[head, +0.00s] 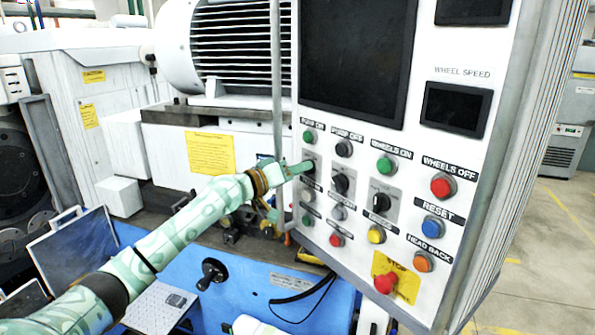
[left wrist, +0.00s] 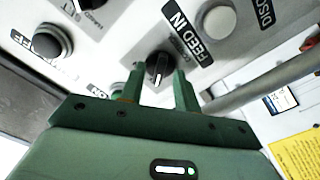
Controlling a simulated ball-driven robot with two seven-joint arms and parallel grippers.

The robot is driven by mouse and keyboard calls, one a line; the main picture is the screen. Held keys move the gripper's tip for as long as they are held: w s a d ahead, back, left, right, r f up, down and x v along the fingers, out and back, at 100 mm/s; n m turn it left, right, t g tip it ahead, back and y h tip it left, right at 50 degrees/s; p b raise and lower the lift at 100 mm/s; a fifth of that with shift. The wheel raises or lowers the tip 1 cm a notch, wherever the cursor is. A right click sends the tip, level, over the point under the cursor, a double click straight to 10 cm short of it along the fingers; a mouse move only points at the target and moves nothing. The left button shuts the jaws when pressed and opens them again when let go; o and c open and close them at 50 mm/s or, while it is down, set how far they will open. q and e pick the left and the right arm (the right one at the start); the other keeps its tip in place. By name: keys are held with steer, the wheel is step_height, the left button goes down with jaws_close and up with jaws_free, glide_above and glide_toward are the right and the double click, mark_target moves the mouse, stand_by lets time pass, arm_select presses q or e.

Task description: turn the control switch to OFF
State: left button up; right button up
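The white control panel (head: 325,155) carries several buttons and black rotary switches. My left gripper (head: 302,168) is at the panel's left column, in front of a switch there that it mostly hides in the head view. In the left wrist view, a black rotary switch (left wrist: 158,69) with a pale pointer line sits just beyond and between the tips of my left gripper (left wrist: 160,80). The fingers are apart, with a small gap seen on each side of the knob. The print on its plate is too small to read. My right gripper is not in view.
Two other black switches (head: 341,183) (head: 382,202) stand right of the gripper. A white button (left wrist: 218,21) beside the FEED IN label is close by. A grey vertical pole (head: 277,100) runs along the panel's left edge. A red stop button (head: 385,283) is lower down.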

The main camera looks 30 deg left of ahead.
arm_select(q)
steer(key=b+v, duration=0.6)
steer(key=v, duration=1)
steer(key=shift+a, duration=0.15)
steer(key=shift+s+f, duration=0.1)
steer(key=shift+s, duration=0.05)
